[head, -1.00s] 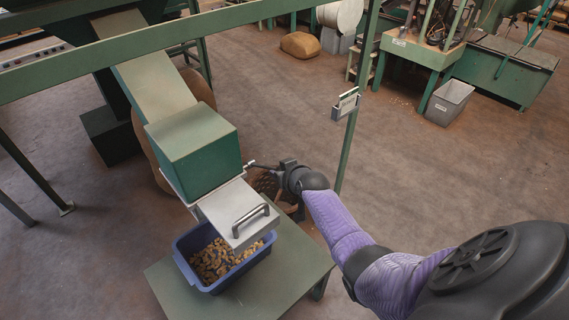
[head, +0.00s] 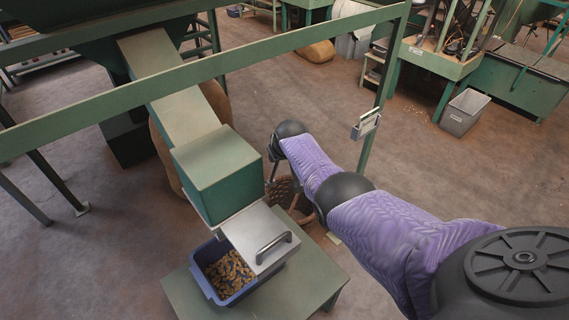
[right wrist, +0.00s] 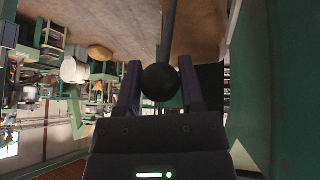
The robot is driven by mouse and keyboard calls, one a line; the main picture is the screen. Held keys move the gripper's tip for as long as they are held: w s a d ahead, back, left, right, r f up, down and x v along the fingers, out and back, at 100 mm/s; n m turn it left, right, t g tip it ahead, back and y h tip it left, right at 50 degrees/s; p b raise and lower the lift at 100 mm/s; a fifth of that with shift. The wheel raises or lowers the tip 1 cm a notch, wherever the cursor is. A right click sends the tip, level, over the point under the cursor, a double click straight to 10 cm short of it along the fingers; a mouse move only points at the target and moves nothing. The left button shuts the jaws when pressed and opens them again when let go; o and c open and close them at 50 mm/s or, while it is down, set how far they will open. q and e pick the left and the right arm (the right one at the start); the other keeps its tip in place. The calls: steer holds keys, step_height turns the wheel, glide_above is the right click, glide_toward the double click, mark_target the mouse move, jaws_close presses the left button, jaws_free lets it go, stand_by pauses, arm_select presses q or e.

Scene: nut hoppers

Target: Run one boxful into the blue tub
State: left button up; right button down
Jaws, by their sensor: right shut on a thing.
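The blue tub (head: 208,287) sits on a green table under the chute's end, holding brown nuts (head: 230,270). A green box (head: 215,172) sits at the foot of the sloping chute (head: 170,83). A pale metal cover with a dark handle (head: 272,243) juts from under the box over part of the tub. My right gripper (head: 271,170) is beside the box's right side, partly hidden by its wrist. In the right wrist view it is shut on a round black knob (right wrist: 160,82), held between both fingers. My left gripper is out of view.
A wicker basket (head: 290,196) stands behind the table. A grey bin (head: 464,112) is at far right. Open floor lies between.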

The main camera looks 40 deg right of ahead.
steer(key=shift+w+r, duration=0.25)
steer(key=shift+w, duration=0.3)
steer(key=shift+c, duration=1.1)
jaws_free()
steer(key=p+v, duration=0.8)
steer(key=v, duration=0.1)
steer(key=shift+s+r+p, duration=0.25)
steer(key=shift+s+p, duration=0.05)
steer(key=shift+p, duration=0.05)
steer(key=shift+a, duration=0.2)
